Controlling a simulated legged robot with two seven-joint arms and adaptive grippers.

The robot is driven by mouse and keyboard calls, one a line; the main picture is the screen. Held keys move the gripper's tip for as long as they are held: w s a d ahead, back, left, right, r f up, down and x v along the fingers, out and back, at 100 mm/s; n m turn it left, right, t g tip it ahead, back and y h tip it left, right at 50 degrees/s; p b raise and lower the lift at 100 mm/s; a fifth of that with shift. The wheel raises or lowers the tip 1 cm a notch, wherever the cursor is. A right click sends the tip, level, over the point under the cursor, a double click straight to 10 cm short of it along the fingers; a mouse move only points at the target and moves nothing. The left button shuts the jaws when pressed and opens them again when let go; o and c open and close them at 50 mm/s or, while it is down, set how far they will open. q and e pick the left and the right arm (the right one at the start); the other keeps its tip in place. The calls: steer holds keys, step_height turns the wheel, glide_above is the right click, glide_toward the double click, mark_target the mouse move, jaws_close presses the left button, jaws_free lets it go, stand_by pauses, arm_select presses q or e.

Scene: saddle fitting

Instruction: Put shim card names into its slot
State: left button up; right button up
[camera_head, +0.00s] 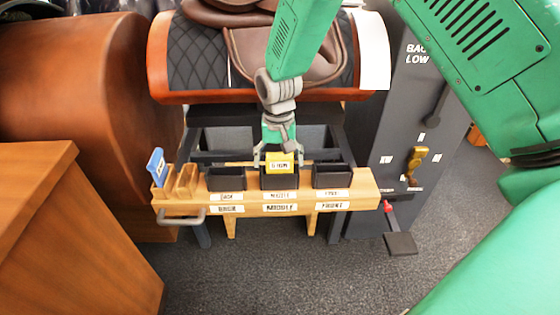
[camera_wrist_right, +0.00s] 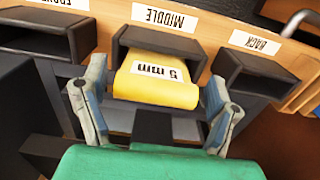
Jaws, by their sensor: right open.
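A yellow shim card (camera_head: 279,163) marked "5 mm" stands in the middle dark slot (camera_head: 279,183) of the wooden rack. In the right wrist view the yellow card (camera_wrist_right: 157,80) sits partly inside the slot box labelled MIDDLE (camera_wrist_right: 168,40). My right gripper (camera_head: 279,158) is open, with one finger on each side of the card; the right wrist view shows its fingers (camera_wrist_right: 155,100) spread and apart from the card. A blue card (camera_head: 156,166) stands in a wooden holder at the rack's left end. My left gripper is not in view.
The back slot (camera_head: 226,179) and front slot (camera_head: 332,177) look empty. A saddle (camera_head: 300,50) on its stand is behind the rack. A grey column with a yellow lever (camera_head: 417,160) stands right. A wooden cabinet (camera_head: 70,235) is at left front.

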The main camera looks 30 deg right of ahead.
steer(key=r, duration=0.3)
steer(key=d+r, duration=0.1)
steer(key=r, duration=0.6)
steer(key=shift+d+r, duration=0.1)
steer(key=shift+d, duration=0.1)
steer(key=shift+a+r, duration=0.1)
steer(key=shift+r, duration=0.2)
steer(key=shift+a+r, duration=0.25)
steer(key=shift+a, duration=0.05)
steer(key=shift+d+f, duration=0.1)
steer(key=shift+d, duration=0.2)
